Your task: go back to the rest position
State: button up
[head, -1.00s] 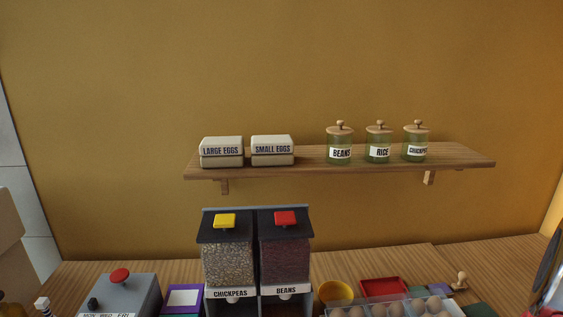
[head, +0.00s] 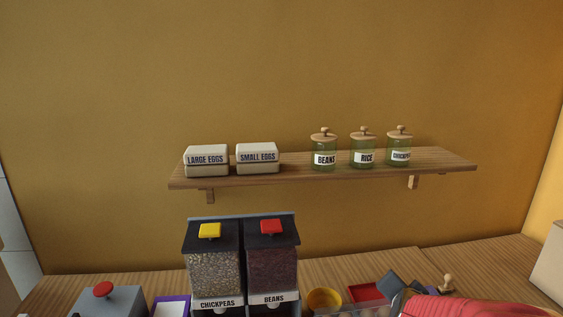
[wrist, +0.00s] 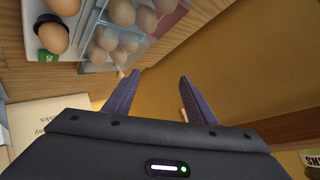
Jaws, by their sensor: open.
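My gripper (wrist: 158,92) shows in the wrist view with its two dark purple fingers apart and nothing between them. Beyond the fingers are the wooden worktop and the ochre wall. In the head view my red-sleeved arm (head: 465,306) crosses the lower right corner, over the counter. It hides the egg tray that lies there. In the wrist view a clear tray of eggs (wrist: 92,53) is at the upper left, apart from the fingers.
A chickpeas dispenser (head: 214,272) and a beans dispenser (head: 272,270) stand on the counter. A yellow bowl (head: 324,299) and a red tray (head: 362,292) are beside them. The wall shelf (head: 300,175) holds two egg boxes and three jars. The wall above is clear.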

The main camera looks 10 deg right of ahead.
jog(key=a+r+n+y, duration=0.3)
jog(key=a+n, duration=0.1)
jog(key=a, duration=0.7)
jog(key=s+a+r+n+g+y, duration=0.2)
jog(key=s+a+n, duration=0.7)
jog(key=s+a, duration=0.5)
jog(key=shift+s+a+r+n+g+y, duration=0.25)
jog(key=shift+a+r+n+g+y, duration=0.15)
jog(key=shift+g+y, duration=0.3)
jog(key=shift+c, duration=0.2)
